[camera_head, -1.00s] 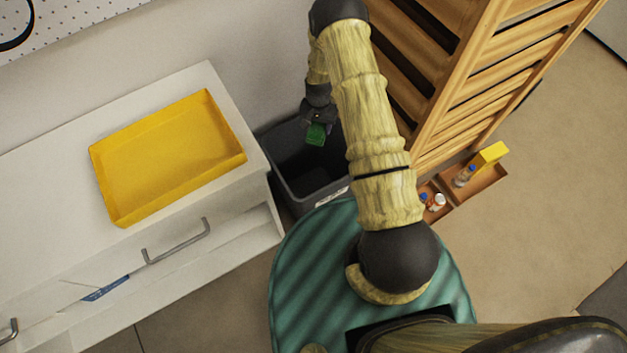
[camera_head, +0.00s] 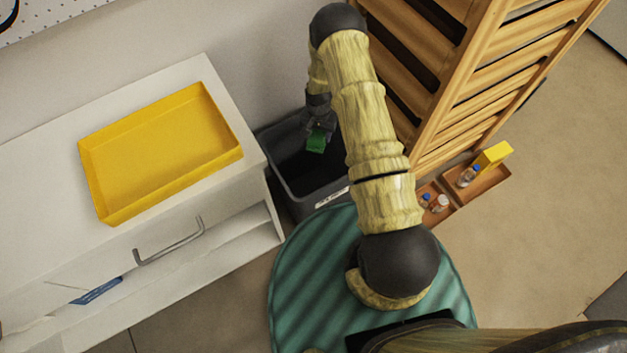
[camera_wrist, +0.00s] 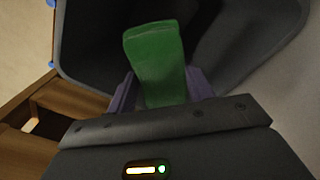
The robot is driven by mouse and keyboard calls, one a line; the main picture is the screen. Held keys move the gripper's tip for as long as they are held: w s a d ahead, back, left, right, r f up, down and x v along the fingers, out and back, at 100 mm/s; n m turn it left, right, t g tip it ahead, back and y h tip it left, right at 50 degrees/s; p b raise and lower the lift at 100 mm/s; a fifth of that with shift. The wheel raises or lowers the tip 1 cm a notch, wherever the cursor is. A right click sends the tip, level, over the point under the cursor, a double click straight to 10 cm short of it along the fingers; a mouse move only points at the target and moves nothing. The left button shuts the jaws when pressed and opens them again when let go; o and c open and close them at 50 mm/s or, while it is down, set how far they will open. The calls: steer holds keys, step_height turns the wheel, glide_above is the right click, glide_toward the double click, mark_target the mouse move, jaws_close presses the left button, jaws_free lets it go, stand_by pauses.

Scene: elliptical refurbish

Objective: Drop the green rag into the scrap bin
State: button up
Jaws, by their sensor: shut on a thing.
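The green rag (camera_head: 317,141) is held in my gripper (camera_head: 318,128), over the opening of the dark grey scrap bin (camera_head: 328,189). In the wrist view the rag (camera_wrist: 155,62) is a folded green block between the two fingers of my gripper (camera_wrist: 160,92), which is shut on it. The bin's dark inside and its wall (camera_wrist: 262,40) show behind and beyond the rag. The bin stands on the floor between the white cabinet and the wooden slatted rack. My arm hides part of the bin's right side in the head view.
A white cabinet (camera_head: 40,165) with a yellow tray (camera_head: 160,152) on top is left of the bin. The wooden slatted rack (camera_head: 480,75) stands close on the right. Orange trays (camera_head: 487,184) with small bottles and a yellow box sit low near it. Open floor lies right.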

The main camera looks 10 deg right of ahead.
steer(key=o, duration=1.1)
steer(key=shift+r, duration=0.1)
step_height(320, 180, up, 17)
steer(key=p, duration=0.1)
steer(key=shift+r, duration=0.15)
stand_by(0.5)
